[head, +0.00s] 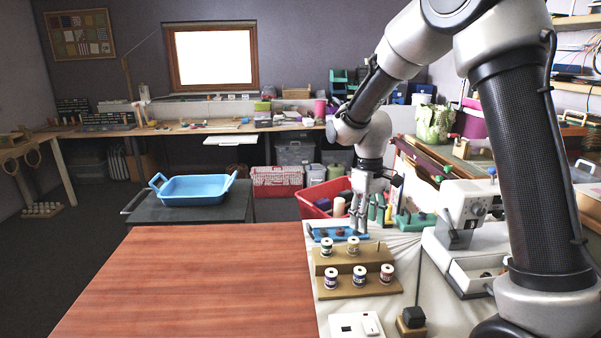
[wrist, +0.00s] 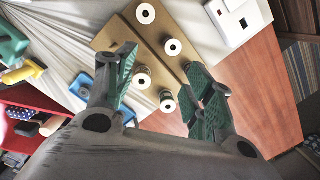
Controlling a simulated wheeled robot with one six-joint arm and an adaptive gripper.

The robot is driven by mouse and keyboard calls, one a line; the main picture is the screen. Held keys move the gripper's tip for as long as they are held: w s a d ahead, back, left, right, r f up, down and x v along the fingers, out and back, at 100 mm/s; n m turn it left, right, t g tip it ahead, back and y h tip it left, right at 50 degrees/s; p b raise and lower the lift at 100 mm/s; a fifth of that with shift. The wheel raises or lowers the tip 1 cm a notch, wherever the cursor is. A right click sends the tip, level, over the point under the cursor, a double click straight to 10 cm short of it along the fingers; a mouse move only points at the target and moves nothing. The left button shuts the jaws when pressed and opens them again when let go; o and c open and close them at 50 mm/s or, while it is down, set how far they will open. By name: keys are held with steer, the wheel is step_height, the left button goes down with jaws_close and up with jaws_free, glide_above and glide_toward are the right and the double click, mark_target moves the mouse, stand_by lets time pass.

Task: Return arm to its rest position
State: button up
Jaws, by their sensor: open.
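My gripper (head: 360,228) hangs downward from my bent arm, behind the wooden spool stand (head: 343,263) in the head view. In the wrist view, its two green-padded fingers (wrist: 158,75) are spread apart with nothing held between them. Several thread spools stand upright on the two-step stand, among them a red one (head: 386,273) at the front right. The stand (wrist: 120,32) and its spools also show beyond the fingers in the wrist view. Whether the fingertips touch anything is unclear.
A blue holder (head: 322,233) lies near my fingers. A sewing machine (head: 470,205) stands right, a red crate (head: 318,198) behind. A white switch box (head: 356,326) and a dark-topped block (head: 412,320) are in front. The reddish wooden tabletop (head: 200,280) is bare.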

steer(key=s+d+r+m+t, duration=0.2)
steer(key=s+d+r, duration=0.2)
steer(key=s, duration=0.4)
steer(key=s+d+r+m+t, duration=0.1)
steer(key=s+d+r+m, duration=0.1)
steer(key=s+d+r, duration=0.2)
steer(key=s+d+r+m+t, duration=0.2)
steer(key=s+d+r, duration=0.3)
steer(key=s, duration=0.8)
step_height(320, 180, up, 4)
steer(key=shift+s+f+t, duration=0.2)
steer(key=shift+s+t, duration=0.1)
steer(key=shift+s, duration=0.1)
